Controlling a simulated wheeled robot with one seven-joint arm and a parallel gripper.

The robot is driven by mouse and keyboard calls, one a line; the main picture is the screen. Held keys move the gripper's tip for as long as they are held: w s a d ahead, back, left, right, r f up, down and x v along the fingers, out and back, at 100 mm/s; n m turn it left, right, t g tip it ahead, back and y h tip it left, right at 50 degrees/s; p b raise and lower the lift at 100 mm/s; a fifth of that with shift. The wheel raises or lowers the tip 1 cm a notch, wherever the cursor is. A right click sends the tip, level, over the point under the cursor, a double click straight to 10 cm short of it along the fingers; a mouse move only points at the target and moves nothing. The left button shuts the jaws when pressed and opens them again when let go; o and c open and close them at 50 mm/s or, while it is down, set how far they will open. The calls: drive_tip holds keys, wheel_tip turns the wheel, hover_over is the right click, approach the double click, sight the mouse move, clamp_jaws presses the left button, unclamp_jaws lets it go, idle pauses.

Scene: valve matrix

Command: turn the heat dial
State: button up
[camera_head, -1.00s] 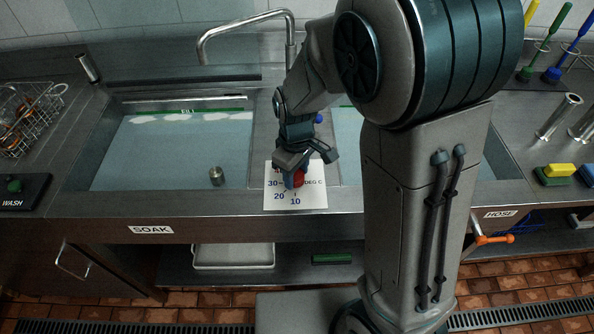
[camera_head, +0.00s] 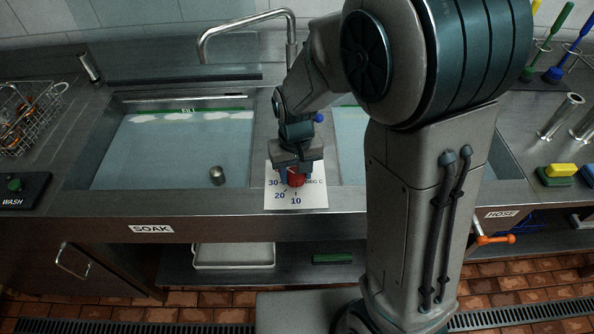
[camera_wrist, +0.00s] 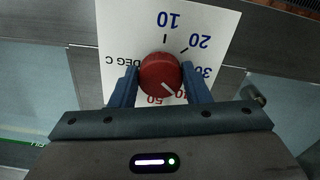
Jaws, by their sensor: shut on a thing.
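The heat dial is a round red knob (camera_head: 296,181) on a white scale plate (camera_head: 311,199) marked DEG C, on the counter strip between two sinks. In the wrist view the red knob (camera_wrist: 160,73) has a white pointer line aimed to the lower right, close to the 40 mark. My gripper (camera_head: 293,175) is over the plate from behind. In the wrist view its blue fingers (camera_wrist: 160,78) stand on both sides of the knob, shut on it. The 40 and 50 marks are partly covered by the knob and fingers.
The soak sink (camera_head: 175,150) is left of the plate, with a small metal cylinder (camera_head: 217,175) at its near right. A tap (camera_head: 240,22) arches behind. A wire basket (camera_head: 32,118) and a WASH button box (camera_head: 20,190) stand at far left. Sponges (camera_head: 557,175) lie at right.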

sight(294, 175)
drive_tip(key=m, duration=0.4)
drive_tip(key=shift+a+m, duration=0.1)
drive_tip(key=shift+m, duration=0.3)
drive_tip(key=m, duration=0.4)
drive_tip(key=shift+w+a+r+m, duration=0.1)
drive_tip(key=shift+m, duration=0.2)
drive_tip(key=o, duration=1)
drive_tip(key=shift+c, duration=0.2)
wheel_tip(294, 175, up, 14)
